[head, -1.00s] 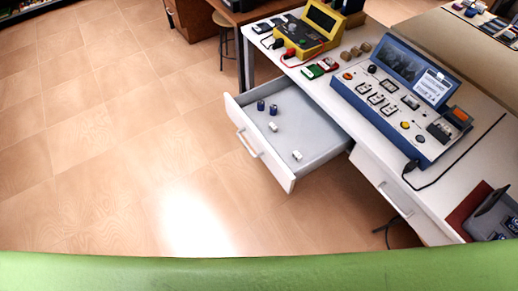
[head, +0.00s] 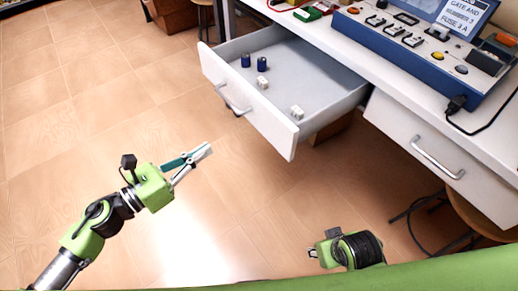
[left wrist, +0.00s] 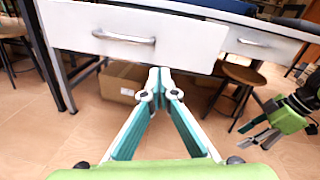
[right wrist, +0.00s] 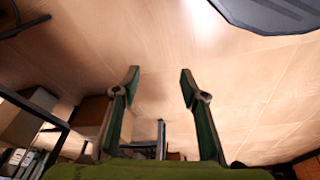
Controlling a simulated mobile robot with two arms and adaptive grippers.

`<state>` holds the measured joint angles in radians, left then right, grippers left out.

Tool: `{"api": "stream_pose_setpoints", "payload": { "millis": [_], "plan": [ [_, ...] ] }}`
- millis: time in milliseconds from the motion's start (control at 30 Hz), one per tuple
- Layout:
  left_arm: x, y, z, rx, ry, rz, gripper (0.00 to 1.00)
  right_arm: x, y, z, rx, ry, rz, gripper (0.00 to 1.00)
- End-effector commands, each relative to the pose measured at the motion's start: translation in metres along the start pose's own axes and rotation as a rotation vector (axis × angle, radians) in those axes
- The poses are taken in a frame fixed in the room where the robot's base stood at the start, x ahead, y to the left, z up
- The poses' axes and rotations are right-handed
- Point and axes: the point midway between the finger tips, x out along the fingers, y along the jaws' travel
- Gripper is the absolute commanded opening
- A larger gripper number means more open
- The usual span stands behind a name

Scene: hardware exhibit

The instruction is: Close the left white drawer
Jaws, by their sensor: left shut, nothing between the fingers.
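The left white drawer (head: 290,90) is pulled out of the white bench, and its front panel (head: 237,100) has a metal handle (head: 232,102). It holds two dark blue cylinders and two small white blocks. The drawer front (left wrist: 180,38) and handle (left wrist: 123,37) also show in the left wrist view. My left gripper (head: 208,150) is shut and empty, in front of the drawer and apart from it; its tips (left wrist: 160,74) appear just below the drawer front in the left wrist view. My right gripper (right wrist: 160,78) is open and empty, low near the head view's bottom edge.
A second white drawer (head: 430,145) to the right is shut. A blue control panel (head: 420,50) with a black cable stands on the bench top. A stool (left wrist: 243,76) and a cardboard box (left wrist: 120,82) are underneath. The floor in front is clear.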

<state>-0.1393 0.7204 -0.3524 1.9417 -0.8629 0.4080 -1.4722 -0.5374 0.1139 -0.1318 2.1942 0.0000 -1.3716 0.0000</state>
Motion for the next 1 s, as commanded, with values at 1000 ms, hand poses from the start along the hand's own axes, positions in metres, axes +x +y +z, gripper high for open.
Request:
{"api": "stream_pose_setpoints", "payload": {
  "millis": [1000],
  "plan": [
    [0.132, -0.053, 0.003, 0.222, -0.004, -0.115, 0.00, 0.069, -0.004, 0.021, -0.005, -0.030, -0.006, 0.40]
  ]
}}
